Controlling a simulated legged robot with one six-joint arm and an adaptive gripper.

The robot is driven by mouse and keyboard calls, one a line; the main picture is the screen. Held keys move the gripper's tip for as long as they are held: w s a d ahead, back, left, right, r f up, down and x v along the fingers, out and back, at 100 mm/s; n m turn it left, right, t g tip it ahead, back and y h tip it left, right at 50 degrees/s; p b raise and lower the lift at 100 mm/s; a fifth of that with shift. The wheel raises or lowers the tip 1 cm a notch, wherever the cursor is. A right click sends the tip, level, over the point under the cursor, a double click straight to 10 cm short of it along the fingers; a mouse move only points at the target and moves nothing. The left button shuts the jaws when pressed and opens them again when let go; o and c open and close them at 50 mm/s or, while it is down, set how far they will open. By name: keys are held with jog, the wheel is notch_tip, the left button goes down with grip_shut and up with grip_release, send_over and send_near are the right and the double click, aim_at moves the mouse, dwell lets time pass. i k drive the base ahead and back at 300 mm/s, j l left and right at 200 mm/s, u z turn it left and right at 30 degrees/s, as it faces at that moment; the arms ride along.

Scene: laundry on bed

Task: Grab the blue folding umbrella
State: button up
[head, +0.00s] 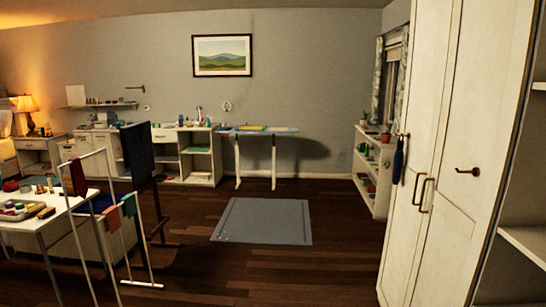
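A narrow dark blue item (398,166) hangs upright from a hook on the side of the white wardrobe (464,120), right of centre. Its shape fits a folded umbrella, but it is too small to be certain. My gripper is not in view.
A grey mat (263,221) lies on the dark wood floor, with clear floor around it. A low white shelf (371,170) stands left of the wardrobe. A drying rack (122,228) and a cluttered white table (45,222) stand at the left. An ironing board (262,130) stands by the back wall.

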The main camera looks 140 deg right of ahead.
aim_at(398, 156)
jog(key=z, duration=5.4)
jog(key=i+z, duration=0.1)
jog(key=z, duration=0.15)
jog(key=i+j+z, duration=0.1)
jog(key=i, duration=0.45)
jog(key=i+j+z, duration=0.1)
jog(key=i+j, duration=0.15)
jog(key=i, duration=0.3)
jog(key=i+j, duration=0.25)
jog(key=i, duration=0.3)
jog(key=i+j+z, duration=0.15)
jog(key=i, duration=0.4)
jog(key=i+j+z, duration=0.1)
jog(key=i+j, duration=0.3)
jog(key=i, duration=0.15)
